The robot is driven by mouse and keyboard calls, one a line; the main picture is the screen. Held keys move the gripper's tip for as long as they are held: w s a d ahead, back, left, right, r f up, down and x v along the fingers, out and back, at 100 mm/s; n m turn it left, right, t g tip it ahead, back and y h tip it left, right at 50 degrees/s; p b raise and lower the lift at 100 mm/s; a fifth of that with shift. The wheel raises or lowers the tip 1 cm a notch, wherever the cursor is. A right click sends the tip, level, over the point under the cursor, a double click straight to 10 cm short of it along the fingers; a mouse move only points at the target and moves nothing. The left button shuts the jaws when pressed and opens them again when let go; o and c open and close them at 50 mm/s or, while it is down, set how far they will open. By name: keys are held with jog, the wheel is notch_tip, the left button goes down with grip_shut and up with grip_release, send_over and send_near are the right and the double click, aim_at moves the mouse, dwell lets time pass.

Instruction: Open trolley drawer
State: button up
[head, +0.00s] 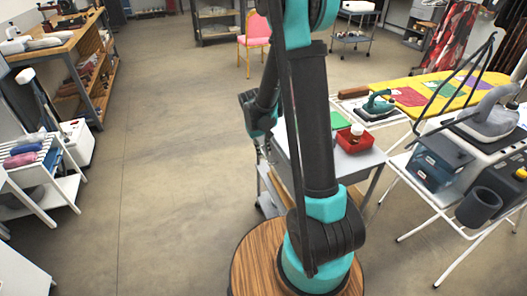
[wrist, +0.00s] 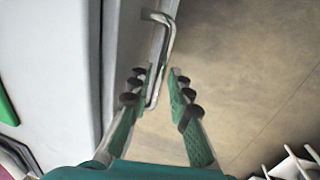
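The grey trolley (head: 366,161) stands behind and to the right of my arm in the head view; my arm hides much of its left side. In the wrist view, a pale grey drawer front (wrist: 122,40) is at left, with a shiny metal bar handle (wrist: 168,38) sticking out from it. My gripper (wrist: 161,76) is open, its two green fingers pointing at the handle. The handle's lower end shows between the fingers, close to the left finger; I cannot tell whether they touch. The head view does not show the fingertips clearly.
A red bin (head: 354,140) and a green item (head: 338,120) are on the trolley top. A yellow ironing board (head: 440,92) and a white stand (head: 425,197) with a steam iron are at right. Open floor (head: 175,165) lies left of my arm.

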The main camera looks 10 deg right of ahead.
grip_shut()
dwell(0.5)
jog(key=s+a, duration=0.2)
jog(key=a, duration=0.8)
jog(key=s+a, duration=0.2)
jog(key=a, duration=0.8)
jog(key=shift+a, duration=0.2)
grip_release()
